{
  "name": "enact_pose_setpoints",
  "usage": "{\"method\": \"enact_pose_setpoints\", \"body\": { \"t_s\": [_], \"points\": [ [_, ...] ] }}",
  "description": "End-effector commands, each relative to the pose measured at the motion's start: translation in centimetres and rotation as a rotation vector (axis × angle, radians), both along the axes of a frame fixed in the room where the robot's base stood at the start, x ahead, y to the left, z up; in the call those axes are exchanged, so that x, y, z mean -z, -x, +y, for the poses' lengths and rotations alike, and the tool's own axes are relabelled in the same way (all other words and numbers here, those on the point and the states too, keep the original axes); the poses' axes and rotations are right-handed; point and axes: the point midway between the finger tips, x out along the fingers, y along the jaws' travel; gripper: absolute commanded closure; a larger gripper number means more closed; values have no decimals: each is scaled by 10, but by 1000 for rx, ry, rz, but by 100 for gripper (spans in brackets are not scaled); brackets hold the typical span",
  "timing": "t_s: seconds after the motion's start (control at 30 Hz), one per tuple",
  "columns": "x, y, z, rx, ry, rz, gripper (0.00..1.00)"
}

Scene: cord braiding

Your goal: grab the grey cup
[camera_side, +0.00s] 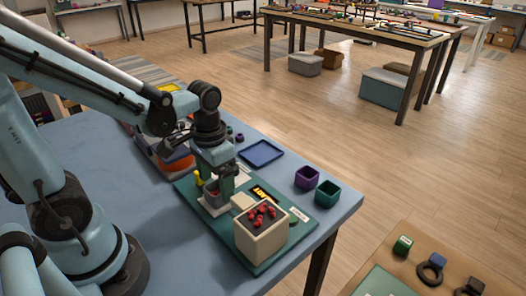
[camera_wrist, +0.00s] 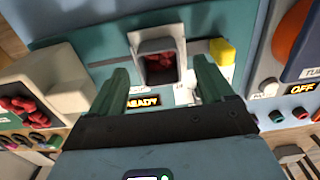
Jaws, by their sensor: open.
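The grey cup (camera_side: 212,196) stands on a teal board (camera_side: 186,187) on the blue table, partly hidden by my gripper in the side view. In the wrist view the grey cup (camera_wrist: 136,40) is at the upper middle, with dark red pieces inside. My gripper (camera_wrist: 160,68) is open, with one green finger on either side of the cup's near end in the picture. Nothing is held. In the side view my gripper (camera_side: 227,187) points down close at the cup. Whether a finger touches the cup, I cannot tell.
A cream box (camera_side: 262,240) with red pieces stands close in front of the cup. A purple bin (camera_side: 307,178), a green bin (camera_side: 328,193) and a blue tray (camera_side: 261,153) lie beyond. A machine with an orange dial (camera_wrist: 292,30) is at the right in the wrist view.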

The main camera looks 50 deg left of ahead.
Motion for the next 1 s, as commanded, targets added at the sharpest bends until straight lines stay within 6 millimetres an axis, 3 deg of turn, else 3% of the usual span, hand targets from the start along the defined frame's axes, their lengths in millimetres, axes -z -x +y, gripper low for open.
{"method": "enact_pose_setpoints", "body": {
  "t_s": [0.23, 0.6, 0.93, 1.0],
  "points": [
    [21, 1, 0, 0, 0, 0, 19],
    [26, 1, 0, 0, 0, 0, 19],
    [25, 1, 0, 0, 0, 0, 70],
    [25, 1, 0, 0, 0, 0, 74]
  ]
}}
